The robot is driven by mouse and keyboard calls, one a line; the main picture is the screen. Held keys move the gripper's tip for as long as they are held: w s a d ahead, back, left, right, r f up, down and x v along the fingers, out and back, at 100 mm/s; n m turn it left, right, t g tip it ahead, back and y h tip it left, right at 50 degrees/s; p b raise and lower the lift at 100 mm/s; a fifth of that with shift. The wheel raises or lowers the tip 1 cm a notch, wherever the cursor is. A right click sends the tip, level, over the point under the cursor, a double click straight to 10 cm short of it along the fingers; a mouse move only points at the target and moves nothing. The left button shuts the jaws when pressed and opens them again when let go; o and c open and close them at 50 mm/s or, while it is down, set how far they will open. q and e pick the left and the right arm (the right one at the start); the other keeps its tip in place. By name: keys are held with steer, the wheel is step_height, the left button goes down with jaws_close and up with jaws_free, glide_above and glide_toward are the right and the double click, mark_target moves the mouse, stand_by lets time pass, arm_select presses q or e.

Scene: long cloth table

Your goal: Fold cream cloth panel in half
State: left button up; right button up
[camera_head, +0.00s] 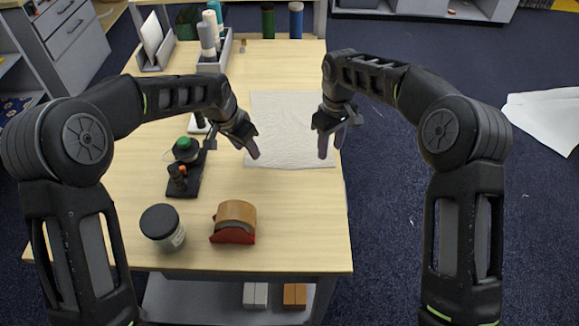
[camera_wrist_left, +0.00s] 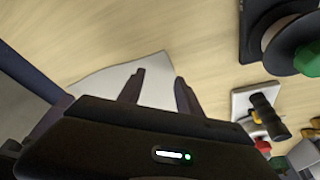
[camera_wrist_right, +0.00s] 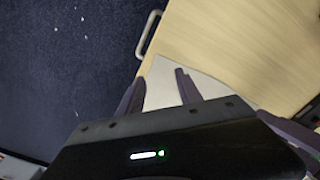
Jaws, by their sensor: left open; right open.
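The cream cloth panel (camera_head: 290,125) lies flat and spread out on the right half of the table, its near edge running between my two grippers. My left gripper (camera_head: 253,152) is open and empty over the cloth's near left corner. My right gripper (camera_head: 328,150) is open and empty over its near right part. In the left wrist view the cloth (camera_wrist_left: 153,92) shows as a pale corner behind the open fingers. In the right wrist view a cloth corner (camera_wrist_right: 165,84) shows between the open fingers. Whether the fingertips touch the cloth cannot be told.
A bottle caddy (camera_head: 215,50) stands at the back. The table's (camera_head: 300,225) right edge is close to the cloth.

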mark_target(249, 160)
arm_select(q)
steer(key=shift+f, duration=1.4)
arm_select(e)
steer(key=shift+f, duration=1.45)
arm_select(q)
steer(key=shift+f, duration=0.2)
arm_select(e)
steer(key=shift+f, duration=0.15)
arm_select(q)
steer(key=shift+c, duration=0.6)
arm_select(e)
steer(key=shift+c, duration=0.6)
arm_select(q)
steer(key=shift+a, duration=0.15)
jaws_close()
arm_select(e)
steer(key=shift+d, duration=0.1)
jaws_close()
